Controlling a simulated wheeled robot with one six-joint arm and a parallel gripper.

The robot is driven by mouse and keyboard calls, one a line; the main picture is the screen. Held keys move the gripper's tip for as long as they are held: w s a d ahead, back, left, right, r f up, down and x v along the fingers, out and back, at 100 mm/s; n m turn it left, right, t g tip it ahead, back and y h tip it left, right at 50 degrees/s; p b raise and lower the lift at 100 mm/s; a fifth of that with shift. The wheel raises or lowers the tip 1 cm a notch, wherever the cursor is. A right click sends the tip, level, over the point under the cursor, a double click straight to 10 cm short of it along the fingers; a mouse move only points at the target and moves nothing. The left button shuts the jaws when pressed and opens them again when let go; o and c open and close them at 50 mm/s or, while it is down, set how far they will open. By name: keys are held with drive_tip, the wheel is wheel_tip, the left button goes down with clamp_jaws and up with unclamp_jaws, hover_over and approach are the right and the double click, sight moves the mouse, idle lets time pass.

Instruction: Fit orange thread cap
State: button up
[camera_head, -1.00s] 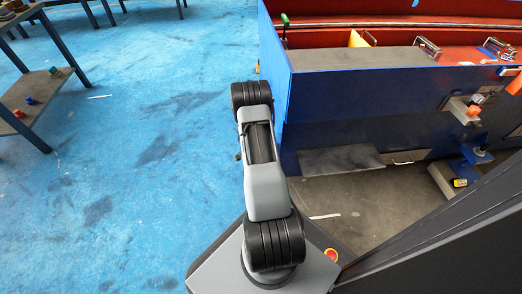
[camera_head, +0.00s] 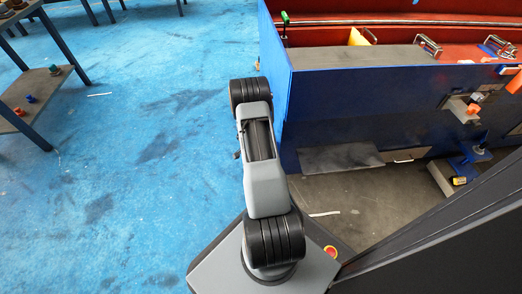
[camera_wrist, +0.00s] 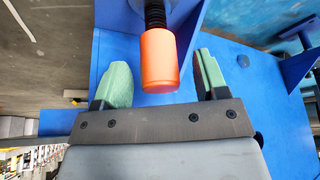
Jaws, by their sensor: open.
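In the wrist view an orange cap (camera_wrist: 158,62) sits on the end of a black threaded stud (camera_wrist: 156,14), which comes from a round grey part at the top edge. I cannot tell how far the cap is threaded on. My gripper (camera_wrist: 163,66) is open, with one green finger on each side of the cap. There is a visible gap on both sides, wider at the right, and neither finger appears to touch the cap. In the head view my gripper is hidden.
A blue plate (camera_wrist: 225,145) lies behind the fingers, with a blue bracket (camera_wrist: 300,62) at the right. In the head view a blue machine (camera_head: 360,100) with a red trough (camera_head: 400,35) stands right of my arm. Blue floor (camera_head: 130,200) at the left is open, with shelves (camera_head: 30,85) beyond.

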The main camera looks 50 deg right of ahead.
drive_tip(key=p+v, duration=0.3)
drive_tip(key=v, duration=0.9)
drive_tip(key=shift+p, duration=0.4)
drive_tip(key=shift+r, duration=0.2)
